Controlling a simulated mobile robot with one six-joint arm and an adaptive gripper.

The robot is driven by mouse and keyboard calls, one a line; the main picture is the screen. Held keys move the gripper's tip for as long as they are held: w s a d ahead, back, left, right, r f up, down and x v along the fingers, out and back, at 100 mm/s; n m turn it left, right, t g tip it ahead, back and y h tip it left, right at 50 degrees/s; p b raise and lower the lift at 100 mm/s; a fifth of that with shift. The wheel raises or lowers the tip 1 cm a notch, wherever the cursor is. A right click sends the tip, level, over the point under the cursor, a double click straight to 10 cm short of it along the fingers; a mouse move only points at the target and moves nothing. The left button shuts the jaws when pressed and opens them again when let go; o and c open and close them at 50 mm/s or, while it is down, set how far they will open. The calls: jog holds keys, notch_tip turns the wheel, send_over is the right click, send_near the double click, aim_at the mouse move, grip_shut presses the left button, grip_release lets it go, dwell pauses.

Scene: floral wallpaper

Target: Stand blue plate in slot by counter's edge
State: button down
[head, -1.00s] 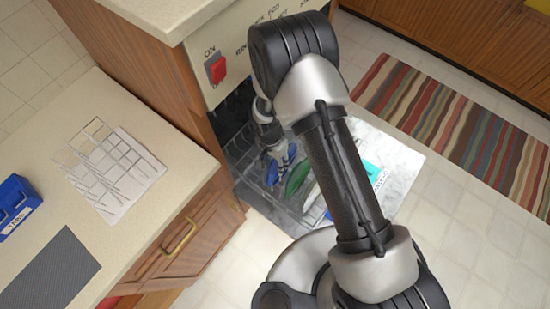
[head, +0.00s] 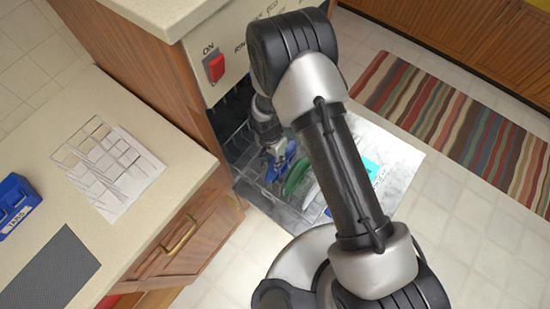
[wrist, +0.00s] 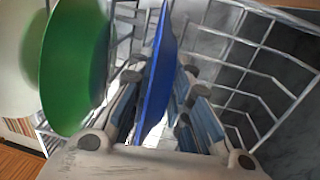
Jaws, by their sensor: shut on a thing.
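My gripper (head: 275,159) is down in the open dishwasher's lower wire rack. It is shut on the blue plate (head: 291,149), which stands on edge. In the wrist view the blue plate (wrist: 156,62) is seen nearly edge-on between the fingers (wrist: 161,78). The green plate (head: 298,175) stands beside it in the rack, and on the left in the wrist view (wrist: 72,65). A wire dish rack (head: 108,165) with open, empty-looking slots stands on the left counter, near its edge. The blue plate's lower part is hidden.
A pale plate (wrist: 18,70) stands beyond the green one. The dishwasher rack's wires (wrist: 255,60) surround my gripper. On the counter lie a blue box (head: 14,203) and a grey mat (head: 48,275). The dishwasher's panel (head: 235,55) and the wooden cabinet side (head: 150,75) rise close by.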

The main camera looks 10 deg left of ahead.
jog(key=shift+r+p, duration=0.8)
jog(key=shift+r, duration=0.85)
jog(key=shift+r+p, duration=2.8)
jog(key=shift+r, duration=2.1)
